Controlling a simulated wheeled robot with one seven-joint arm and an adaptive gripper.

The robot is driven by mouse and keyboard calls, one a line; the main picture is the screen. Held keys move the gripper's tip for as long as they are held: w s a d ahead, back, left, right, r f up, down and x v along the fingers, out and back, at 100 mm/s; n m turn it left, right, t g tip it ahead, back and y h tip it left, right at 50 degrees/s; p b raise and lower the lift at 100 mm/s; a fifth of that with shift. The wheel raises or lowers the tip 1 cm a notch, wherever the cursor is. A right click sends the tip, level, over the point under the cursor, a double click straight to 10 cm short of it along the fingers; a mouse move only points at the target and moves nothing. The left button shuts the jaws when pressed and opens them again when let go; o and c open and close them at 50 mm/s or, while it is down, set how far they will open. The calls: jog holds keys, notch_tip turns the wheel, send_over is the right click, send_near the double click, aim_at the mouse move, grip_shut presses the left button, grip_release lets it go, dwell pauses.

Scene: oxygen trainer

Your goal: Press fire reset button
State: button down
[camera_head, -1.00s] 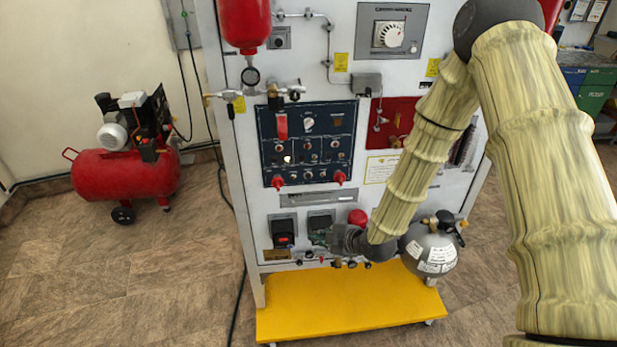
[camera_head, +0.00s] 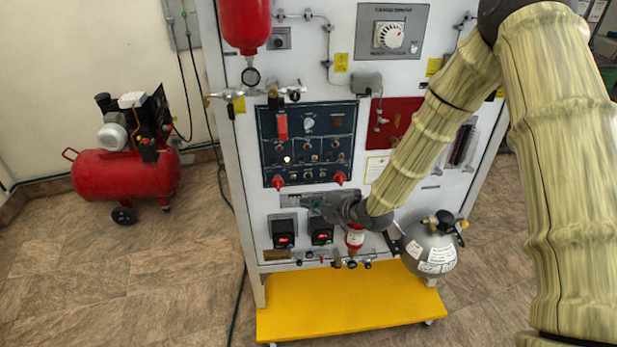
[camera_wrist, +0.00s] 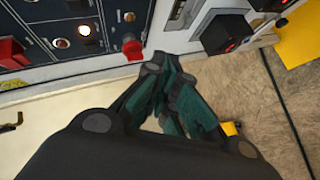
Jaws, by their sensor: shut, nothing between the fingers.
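A dark blue control panel (camera_head: 307,162) with switches, small lamps and red parts is on the front of the white trainer in the head view. One lamp on it glows white. The fire reset button cannot be told apart by its label. My gripper (camera_head: 290,201) is just below this panel, in front of the white face and above two black switch boxes. In the wrist view my gripper (camera_wrist: 155,65) has its dark green fingers together and empty. Contact with the trainer cannot be told.
The two black boxes (camera_head: 283,235) (camera_head: 321,231) have lit red switches. A red and white canister (camera_head: 355,236) and a grey tank (camera_head: 430,247) are at lower right. The yellow base (camera_head: 340,300) juts out below. A red compressor (camera_head: 125,172) stands left, with open floor between.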

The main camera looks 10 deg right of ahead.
jog(key=shift+w, duration=4.15)
jog(key=shift+w+b, duration=0.45)
jog(key=shift+w, duration=0.35)
jog(key=shift+s, duration=0.85)
jog(key=s+b, duration=0.1)
jog(key=s, duration=0.4)
